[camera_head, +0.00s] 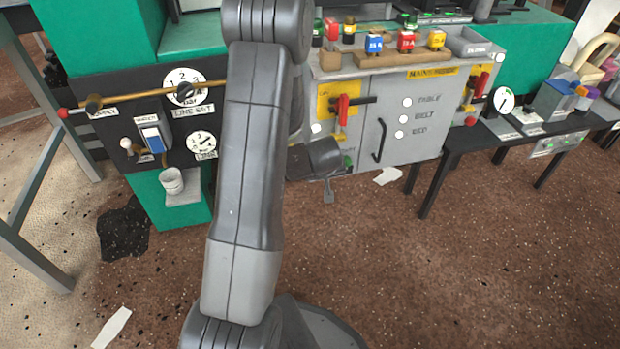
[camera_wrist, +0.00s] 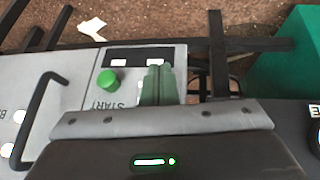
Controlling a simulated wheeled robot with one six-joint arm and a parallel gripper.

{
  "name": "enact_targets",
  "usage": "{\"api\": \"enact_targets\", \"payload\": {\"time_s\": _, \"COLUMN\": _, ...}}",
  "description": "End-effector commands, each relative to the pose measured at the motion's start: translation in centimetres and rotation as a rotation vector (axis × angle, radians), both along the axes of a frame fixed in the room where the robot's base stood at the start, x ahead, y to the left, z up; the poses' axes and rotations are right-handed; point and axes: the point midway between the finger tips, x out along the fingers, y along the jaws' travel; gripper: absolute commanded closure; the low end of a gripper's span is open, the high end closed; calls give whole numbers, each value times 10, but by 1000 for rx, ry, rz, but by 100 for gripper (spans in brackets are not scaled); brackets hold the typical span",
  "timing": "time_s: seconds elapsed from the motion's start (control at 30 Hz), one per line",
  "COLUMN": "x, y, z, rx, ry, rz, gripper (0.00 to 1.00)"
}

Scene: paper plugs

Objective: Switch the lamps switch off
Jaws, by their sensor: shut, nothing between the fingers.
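A black panel at the left of the head view carries a blue and white rocker switch (camera_head: 153,139) under a small white label that I cannot read surely. A small lever with a white ball (camera_head: 126,143) sits beside it. I cannot tell which of these is the lamps switch. My gripper (camera_wrist: 158,72) is shut and empty in the wrist view, its two greenish fingers side by side over the grey cabinet front, near a green button (camera_wrist: 110,80) marked START. In the head view my arm partly hides the gripper and the area around it.
A grey cup (camera_head: 171,180) stands on a small shelf below. The grey cabinet (camera_head: 400,150) has a black handle (camera_head: 380,140) and red levers. The brown floor in front is mostly clear.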

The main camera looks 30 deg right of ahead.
Motion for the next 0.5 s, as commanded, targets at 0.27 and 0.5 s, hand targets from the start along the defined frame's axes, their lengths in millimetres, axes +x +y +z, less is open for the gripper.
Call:
{"api": "enact_targets", "payload": {"time_s": 0.27, "x": 1, "y": 2, "z": 5, "rx": 0, "ry": 3, "rz": 3, "gripper": 100}}
{"api": "enact_targets", "payload": {"time_s": 0.5, "x": 2, "y": 2, "z": 16, "rx": 0, "ry": 3, "rz": 3, "gripper": 100}}
